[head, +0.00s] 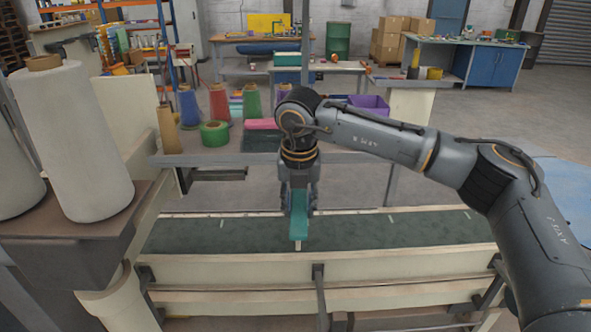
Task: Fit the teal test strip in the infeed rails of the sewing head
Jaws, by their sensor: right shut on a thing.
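My right gripper (299,208) points down over the green conveyor belt, near the middle of the view. It is shut on the teal test strip (299,229), which hangs upright below the fingers. The strip's lower end shows just in front of the belt's near edge, and I cannot tell whether it touches anything. The sewing head and its infeed rails cannot be clearly made out; a cream machine body with large white thread cones (85,150) stands at the left. My left gripper is out of view.
The conveyor belt (400,232) is bare and runs across the front between cream side rails (400,265). Behind it, a shelf holds thread cones (219,103), a green tape roll (214,134) and a purple bin (369,106). My right arm crosses the right side.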

